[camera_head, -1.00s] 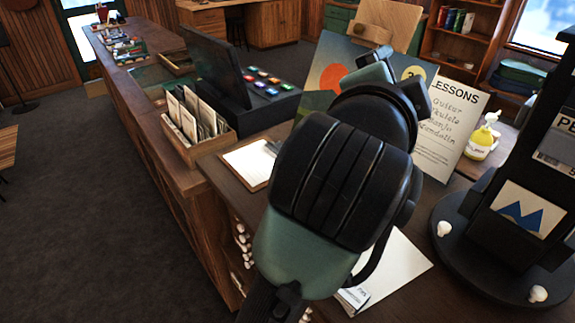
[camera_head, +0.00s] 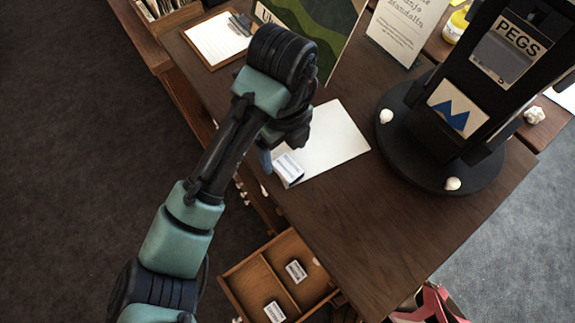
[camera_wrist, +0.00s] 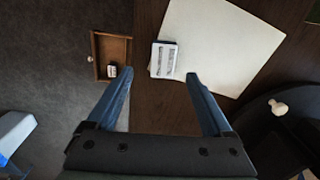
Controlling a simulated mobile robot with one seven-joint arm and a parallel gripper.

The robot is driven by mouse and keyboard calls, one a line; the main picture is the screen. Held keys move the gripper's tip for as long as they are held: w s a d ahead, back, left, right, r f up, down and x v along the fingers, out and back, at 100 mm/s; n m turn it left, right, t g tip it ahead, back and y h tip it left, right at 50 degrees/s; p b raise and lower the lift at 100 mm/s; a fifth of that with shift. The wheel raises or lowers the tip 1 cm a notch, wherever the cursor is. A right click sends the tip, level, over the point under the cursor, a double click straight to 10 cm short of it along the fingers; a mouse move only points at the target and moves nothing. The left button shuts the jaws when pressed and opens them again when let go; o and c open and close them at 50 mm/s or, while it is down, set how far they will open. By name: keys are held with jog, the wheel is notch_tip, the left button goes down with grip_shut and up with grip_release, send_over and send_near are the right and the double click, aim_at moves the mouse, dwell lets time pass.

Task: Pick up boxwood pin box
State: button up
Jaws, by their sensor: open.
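A small white box with a dark printed label (camera_head: 288,168) lies on the near-left corner of a white sheet (camera_head: 335,140) on the counter. It also shows in the wrist view (camera_wrist: 164,59), just beyond my fingertips and nearer the right one. Two similar small boxes (camera_head: 296,271) (camera_head: 274,311) lie in separate compartments of an open wooden drawer (camera_head: 262,277) below the counter edge. I cannot read the labels, so I cannot tell which box is the boxwood one. My gripper (camera_wrist: 159,75) is open and empty, with blue fingers spread. In the head view its fingers are partly hidden by the wrist.
A black rotating display stand marked PEGS (camera_head: 440,105) stands on the counter at right, with small white knobs around its base. The counter front right of the sheet is bare.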

aim_at(288, 167)
jog(key=shift+d+f+p, duration=0.15)
jog(key=shift+f+p, duration=0.5)
jog(key=shift+f, duration=1)
jog(key=shift+d+f+p, duration=0.15)
jog(key=shift+f+p, duration=0.45)
jog(key=shift+f, duration=1.05)
jog(key=shift+w, duration=0.1)
grip_shut()
